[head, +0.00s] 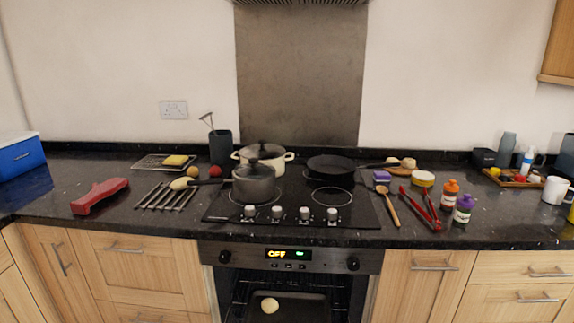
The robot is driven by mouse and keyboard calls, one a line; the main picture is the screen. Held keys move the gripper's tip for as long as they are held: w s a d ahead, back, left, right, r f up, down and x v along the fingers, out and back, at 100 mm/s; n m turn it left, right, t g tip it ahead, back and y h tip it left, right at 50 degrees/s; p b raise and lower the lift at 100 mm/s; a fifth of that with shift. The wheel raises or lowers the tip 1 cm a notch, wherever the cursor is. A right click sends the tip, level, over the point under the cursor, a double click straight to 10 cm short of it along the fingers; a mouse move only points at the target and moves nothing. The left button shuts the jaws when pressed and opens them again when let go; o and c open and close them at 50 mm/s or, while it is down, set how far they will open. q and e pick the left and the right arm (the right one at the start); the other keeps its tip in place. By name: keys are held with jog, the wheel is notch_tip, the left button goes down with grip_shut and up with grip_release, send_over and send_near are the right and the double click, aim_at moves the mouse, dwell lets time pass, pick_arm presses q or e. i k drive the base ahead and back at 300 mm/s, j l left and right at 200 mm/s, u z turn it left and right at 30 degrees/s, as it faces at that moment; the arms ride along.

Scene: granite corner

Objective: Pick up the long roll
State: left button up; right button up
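A pale, elongated roll (181,184) lies on the dark slatted metal rack (167,196), on the counter left of the hob. It looks like the long roll, though it is small in the picture. A small round roll (269,305) lies on the dark baking tray (290,308) in the oven, whose front looks open. Neither of my grippers shows in the head view.
A grey lidded pot (254,183) stands on the hob, its handle reaching left close to the elongated roll. A cream pot (276,157) and a black pan (331,165) stand behind. A red object (100,195) lies left of the rack. Red tongs (421,210) and bottles (463,210) are right.

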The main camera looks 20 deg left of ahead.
aim_at(181, 184)
jog(key=u, duration=1.25)
